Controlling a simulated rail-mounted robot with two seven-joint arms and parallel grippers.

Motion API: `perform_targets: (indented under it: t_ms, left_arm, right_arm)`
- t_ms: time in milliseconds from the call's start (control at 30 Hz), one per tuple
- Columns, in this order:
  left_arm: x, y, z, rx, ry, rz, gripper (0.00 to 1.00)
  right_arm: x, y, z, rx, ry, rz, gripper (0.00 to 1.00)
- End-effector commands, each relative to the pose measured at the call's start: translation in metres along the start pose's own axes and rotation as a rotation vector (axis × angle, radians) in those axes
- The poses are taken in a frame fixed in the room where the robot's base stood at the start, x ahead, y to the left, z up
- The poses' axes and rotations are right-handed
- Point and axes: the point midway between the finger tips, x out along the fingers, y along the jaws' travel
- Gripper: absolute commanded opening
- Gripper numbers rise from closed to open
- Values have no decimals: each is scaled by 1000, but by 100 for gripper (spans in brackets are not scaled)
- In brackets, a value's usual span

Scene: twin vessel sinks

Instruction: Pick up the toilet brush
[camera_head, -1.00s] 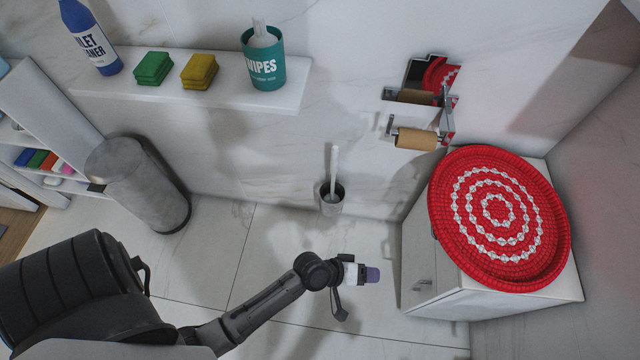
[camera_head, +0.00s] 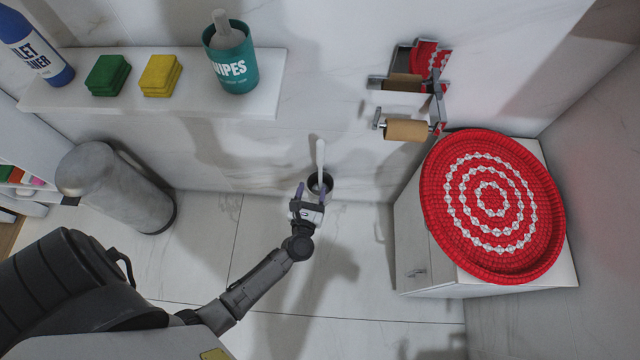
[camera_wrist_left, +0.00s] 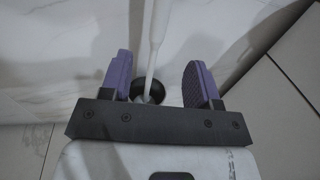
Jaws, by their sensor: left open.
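The toilet brush (camera_head: 320,161) has a white handle standing upright in a small dark grey holder (camera_head: 327,183) on the floor by the marble wall. My left gripper (camera_head: 311,190) is at the near side of the holder, its fingers pointing to the wall. In the left wrist view the purple-padded fingers (camera_wrist_left: 158,82) are open, with the white handle (camera_wrist_left: 156,38) passing between them and apart from both pads. The dark mouth of the holder (camera_wrist_left: 150,90) shows below, partly hidden by the gripper body. My right gripper is not in view.
A white cabinet (camera_head: 420,283) with a red woven tray (camera_head: 541,247) stands to the right. A toilet roll holder (camera_head: 407,129) juts from the wall above. A metal bin (camera_head: 115,186) stands left, below a shelf (camera_head: 190,105) with wipes and sponges.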

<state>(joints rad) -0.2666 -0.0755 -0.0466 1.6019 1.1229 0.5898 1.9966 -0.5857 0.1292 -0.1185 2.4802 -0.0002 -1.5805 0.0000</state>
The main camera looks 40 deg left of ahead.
Motion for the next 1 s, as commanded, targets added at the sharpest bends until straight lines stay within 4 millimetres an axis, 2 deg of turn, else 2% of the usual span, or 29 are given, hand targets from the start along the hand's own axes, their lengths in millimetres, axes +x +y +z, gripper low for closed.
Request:
perform_targets:
  t_ms: [333, 500, 667, 1000]
  left_arm:
    - [58, 0, -1, -2, -2, 0, 56]
    - [73, 0, 0, -1, -1, -1, 56]
    - [79, 0, 0, -1, 0, -1, 56]
    - [119, 0, 3, -2, -1, -2, 56]
  right_arm:
    - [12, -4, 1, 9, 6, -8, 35]
    - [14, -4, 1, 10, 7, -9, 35]
    - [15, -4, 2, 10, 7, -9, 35]
    - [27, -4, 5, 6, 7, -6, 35]
